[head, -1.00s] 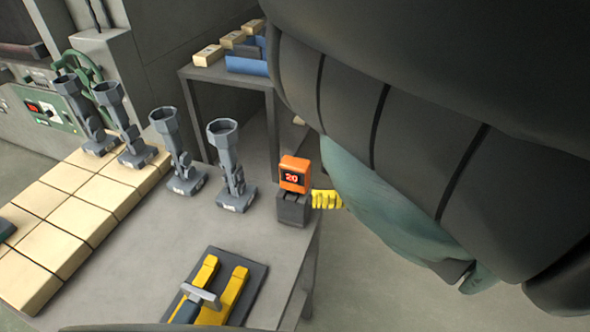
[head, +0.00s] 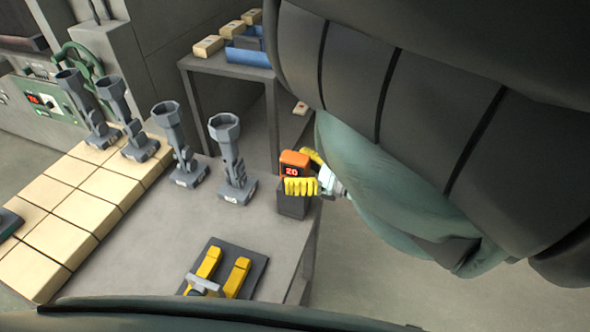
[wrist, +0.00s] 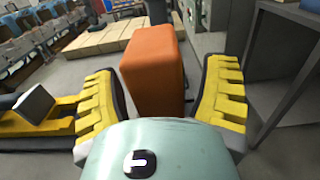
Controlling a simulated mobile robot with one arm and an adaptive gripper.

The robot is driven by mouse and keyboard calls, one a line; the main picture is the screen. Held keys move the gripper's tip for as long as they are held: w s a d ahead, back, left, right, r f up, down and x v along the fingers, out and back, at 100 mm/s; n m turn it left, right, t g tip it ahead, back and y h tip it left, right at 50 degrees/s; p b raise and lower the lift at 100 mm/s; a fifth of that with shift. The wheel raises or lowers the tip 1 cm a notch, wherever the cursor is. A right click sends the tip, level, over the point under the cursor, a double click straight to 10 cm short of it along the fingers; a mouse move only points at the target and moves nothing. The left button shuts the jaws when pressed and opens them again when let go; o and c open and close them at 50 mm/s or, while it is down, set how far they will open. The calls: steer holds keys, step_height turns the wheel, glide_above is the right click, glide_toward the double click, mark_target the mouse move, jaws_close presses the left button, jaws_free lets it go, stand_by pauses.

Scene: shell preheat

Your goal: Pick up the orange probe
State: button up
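The orange probe (head: 294,164) has a dark face reading 20 and sits on a dark grey block (head: 293,203) at the right edge of the grey table. In the wrist view the orange probe (wrist: 152,68) stands upright between the two yellow ribbed fingers. My gripper (head: 303,172) reaches in from the right, with one finger in front of the probe and one behind it. In the wrist view my gripper (wrist: 160,98) is open, with a visible gap on each side of the probe.
Several grey stands with cups (head: 230,160) are lined up left of the probe. A dark tray (head: 250,262) with yellow bars lies at the table's front. Beige blocks (head: 85,212) cover the left side. A shelf with boxes (head: 232,66) stands behind. Floor is clear to the right.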

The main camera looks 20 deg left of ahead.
jaws_close()
stand_by(0.4)
steer(key=shift+r, duration=0.1)
